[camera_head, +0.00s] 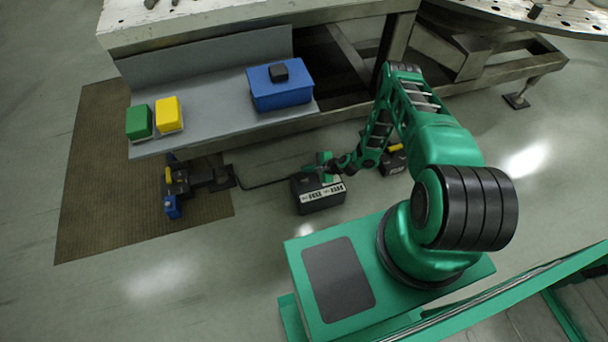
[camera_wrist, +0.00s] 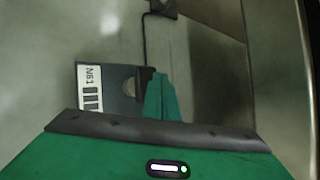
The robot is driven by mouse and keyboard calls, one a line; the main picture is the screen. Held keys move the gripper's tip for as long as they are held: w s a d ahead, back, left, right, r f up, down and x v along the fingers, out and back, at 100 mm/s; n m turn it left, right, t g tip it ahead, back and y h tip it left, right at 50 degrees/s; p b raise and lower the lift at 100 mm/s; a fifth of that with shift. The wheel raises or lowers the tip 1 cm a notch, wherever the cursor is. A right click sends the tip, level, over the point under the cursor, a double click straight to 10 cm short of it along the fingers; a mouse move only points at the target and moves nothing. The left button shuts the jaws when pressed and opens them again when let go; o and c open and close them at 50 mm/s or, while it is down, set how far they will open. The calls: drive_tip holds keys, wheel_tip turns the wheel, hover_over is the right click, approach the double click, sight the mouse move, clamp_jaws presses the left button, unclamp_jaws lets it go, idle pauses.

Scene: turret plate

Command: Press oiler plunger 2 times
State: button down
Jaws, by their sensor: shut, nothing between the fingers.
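My gripper (camera_head: 324,168) is low near the floor at the front of the bench. Its green fingers are closed with nothing between them, and they also show in the wrist view (camera_wrist: 160,78). They overlap the edge of a black box (camera_head: 318,198) with a white label. The box shows left of the fingers in the wrist view (camera_wrist: 108,92); I cannot tell whether they touch it. No part is plainly marked as the oiler or its plunger. A blue box (camera_head: 282,95) with a black block (camera_head: 278,72) on top stands on the grey shelf, apart from my gripper.
Green (camera_head: 139,121) and yellow (camera_head: 169,114) boxes stand on the shelf (camera_head: 210,117). A black device (camera_head: 178,182) with yellow and blue parts sits on the brown mat (camera_head: 100,190); a dark cable runs toward the black box. Another black item (camera_head: 394,161) lies partly behind my arm.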

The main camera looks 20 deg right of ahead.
sight(304, 173)
drive_tip(key=shift+f, duration=0.15)
idle(0.6)
drive_tip(key=shift+f, duration=0.25)
drive_tip(key=shift+f, duration=1.25)
idle(1.5)
drive_tip(key=shift+r, duration=1.7)
drive_tip(key=shift+r, duration=2.5)
